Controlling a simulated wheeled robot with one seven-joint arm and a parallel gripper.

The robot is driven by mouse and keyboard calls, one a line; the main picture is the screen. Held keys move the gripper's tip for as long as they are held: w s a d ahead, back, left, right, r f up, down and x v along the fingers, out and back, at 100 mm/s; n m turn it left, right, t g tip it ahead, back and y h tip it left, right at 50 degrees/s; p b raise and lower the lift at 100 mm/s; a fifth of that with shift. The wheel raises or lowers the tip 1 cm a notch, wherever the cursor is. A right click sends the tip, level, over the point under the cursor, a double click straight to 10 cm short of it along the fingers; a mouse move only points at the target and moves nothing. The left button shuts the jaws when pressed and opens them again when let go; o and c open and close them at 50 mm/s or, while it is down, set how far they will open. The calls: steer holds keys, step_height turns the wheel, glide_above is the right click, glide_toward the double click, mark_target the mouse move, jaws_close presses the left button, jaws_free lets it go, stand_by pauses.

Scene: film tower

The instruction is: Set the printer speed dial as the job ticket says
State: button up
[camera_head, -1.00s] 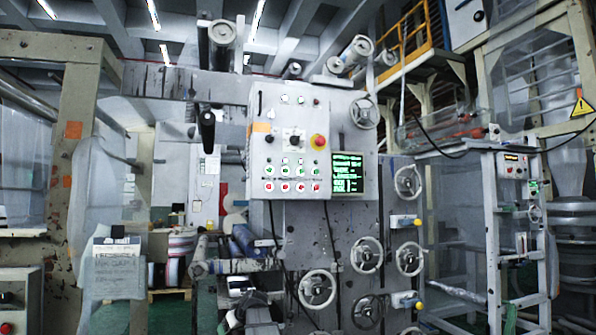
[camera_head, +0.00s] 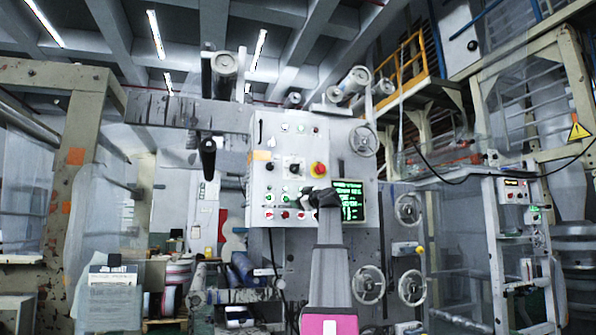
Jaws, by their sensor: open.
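The grey-white control panel (camera_head: 262,205) stands in the middle of the camera_head view. A black dial knob (camera_head: 294,169) sits on a pale plate in its upper middle; its exact setting is too small to read. A sheet headed like a job ticket (camera_head: 110,290) stands at the lower left; its lines are too blurred to read. My gripper (camera_head: 303,201) is raised in front of the panel, below and slightly right of the dial, apart from it in the picture. It is open and appears empty. It hides part of the button rows and the screen's left edge.
A red and yellow emergency button (camera_head: 318,169) sits right of the dial. A green-text screen (camera_head: 352,199) is at the panel's right. Several handwheels, such as one at the right (camera_head: 408,208), flank the panel. Rollers (camera_head: 240,296) lie low in front.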

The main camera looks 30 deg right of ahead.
steer(key=n+t, duration=0.1)
steer(key=t, duration=0.1)
glide_toward(297, 168)
steer(key=x, duration=0.9)
steer(key=shift+w, duration=0.25)
steer(key=c, duration=0.9)
